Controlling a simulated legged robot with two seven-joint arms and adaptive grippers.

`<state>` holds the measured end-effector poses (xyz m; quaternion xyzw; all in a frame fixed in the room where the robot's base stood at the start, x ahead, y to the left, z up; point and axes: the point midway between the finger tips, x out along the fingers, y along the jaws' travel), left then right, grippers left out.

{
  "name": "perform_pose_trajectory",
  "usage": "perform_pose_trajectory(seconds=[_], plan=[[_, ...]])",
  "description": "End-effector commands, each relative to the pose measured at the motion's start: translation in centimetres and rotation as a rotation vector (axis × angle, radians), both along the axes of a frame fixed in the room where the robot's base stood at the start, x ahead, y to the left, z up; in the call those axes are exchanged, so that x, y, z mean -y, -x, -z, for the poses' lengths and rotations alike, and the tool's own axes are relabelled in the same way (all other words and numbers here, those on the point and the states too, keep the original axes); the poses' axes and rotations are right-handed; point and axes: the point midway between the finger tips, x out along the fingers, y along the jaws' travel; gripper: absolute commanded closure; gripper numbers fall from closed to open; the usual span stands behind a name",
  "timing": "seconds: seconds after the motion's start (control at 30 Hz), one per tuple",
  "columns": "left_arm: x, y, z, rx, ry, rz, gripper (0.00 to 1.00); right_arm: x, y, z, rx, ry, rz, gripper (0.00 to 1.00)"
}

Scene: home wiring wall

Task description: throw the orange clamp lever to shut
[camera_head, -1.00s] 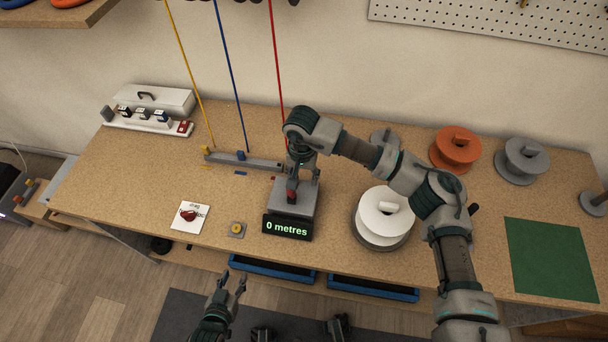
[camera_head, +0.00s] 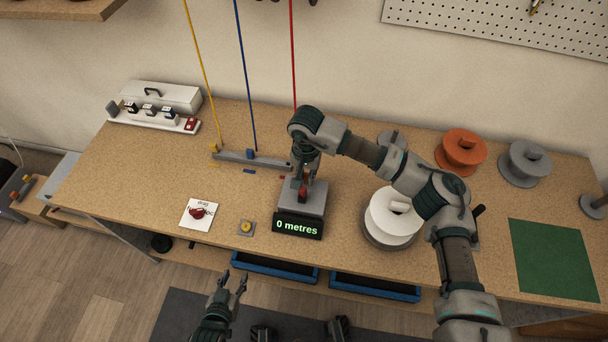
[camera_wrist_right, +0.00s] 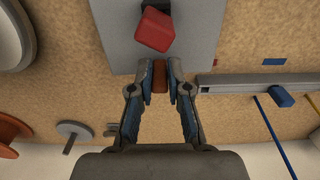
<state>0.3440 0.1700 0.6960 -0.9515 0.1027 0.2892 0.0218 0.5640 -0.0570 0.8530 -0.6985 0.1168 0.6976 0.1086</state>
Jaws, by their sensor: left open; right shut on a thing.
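The grey metering box (camera_head: 313,209) stands near the bench's front edge, with a display reading "0 metres" (camera_head: 297,227). My right gripper (camera_head: 304,182) reaches down over the box from behind. In the right wrist view its fingertips (camera_wrist_right: 160,77) are closed on a small orange-brown block, which I take as the orange clamp lever (camera_wrist_right: 160,74). A red block (camera_wrist_right: 154,28) on the box stands just beyond the fingertips. It also shows in the head view (camera_head: 303,195). My left gripper (camera_head: 234,281) is open and empty, in front of the bench.
A grey rail (camera_head: 250,160) with yellow, blue and red wires lies behind the box. A white spool (camera_head: 394,217) stands right of it, under my right arm. A printed card (camera_head: 198,214) and a yellow button (camera_head: 246,228) lie to the left. A green mat (camera_head: 552,260) lies at far right.

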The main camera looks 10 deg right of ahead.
Motion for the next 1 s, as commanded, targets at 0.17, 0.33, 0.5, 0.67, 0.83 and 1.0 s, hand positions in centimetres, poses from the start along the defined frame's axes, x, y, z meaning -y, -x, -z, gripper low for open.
perform_pose_trajectory(seconds=[0.17, 0.33, 0.5, 0.67, 0.83, 1.0], plan=[[0.11, 0.03, 0.01, 0.000, 0.002, 0.002, 0.56, -0.32, 0.04, -0.01, 0.002, -0.006, -0.004, 1.00], [0.24, 0.01, -0.04, -0.001, 0.007, 0.000, 0.56, -0.33, 0.05, 0.00, 0.001, -0.001, -0.002, 1.00], [0.25, 0.00, -0.05, 0.000, 0.008, -0.001, 0.56, -0.39, 0.05, 0.01, 0.001, -0.003, -0.003, 1.00], [0.24, -0.01, -0.06, 0.000, 0.008, -0.001, 0.56, -0.46, 0.07, 0.03, 0.002, -0.005, -0.005, 1.00], [0.23, -0.02, -0.07, 0.000, 0.008, -0.001, 0.56, -0.48, 0.09, 0.04, 0.001, -0.005, -0.005, 1.00], [0.22, -0.03, -0.08, 0.001, 0.008, -0.001, 0.56, -0.47, 0.11, 0.05, 0.000, -0.004, -0.005, 0.79]])
